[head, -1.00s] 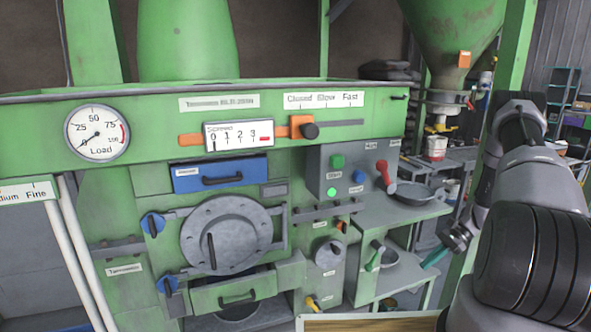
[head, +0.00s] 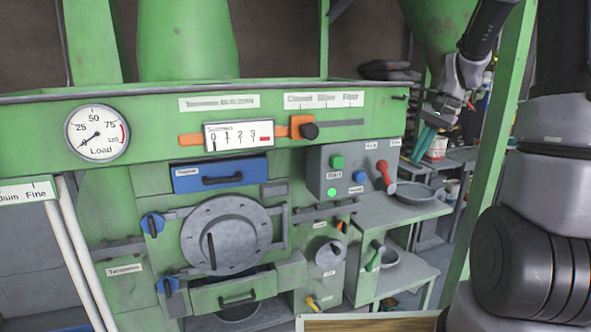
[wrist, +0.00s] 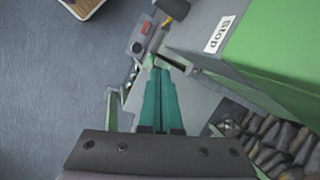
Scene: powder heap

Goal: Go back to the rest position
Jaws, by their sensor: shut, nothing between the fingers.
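My gripper (head: 422,141) is in the upper right of the head view, in front of the green hopper (head: 432,22) and to the right of the machine's control box. Its teal fingers point down and to the left. In the wrist view the teal fingers (wrist: 157,85) lie together, shut and empty. The gripper looks apart from the machine, though its exact depth is hard to tell.
The green machine (head: 150,105) fills the left and middle, with a load gauge (head: 97,133), a blue drawer (head: 222,176) and a red-handled lever (head: 385,176). A green post (head: 496,130) stands near my arm. Shelves hold a pan (head: 418,191). The wrist view shows open grey floor (wrist: 45,110).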

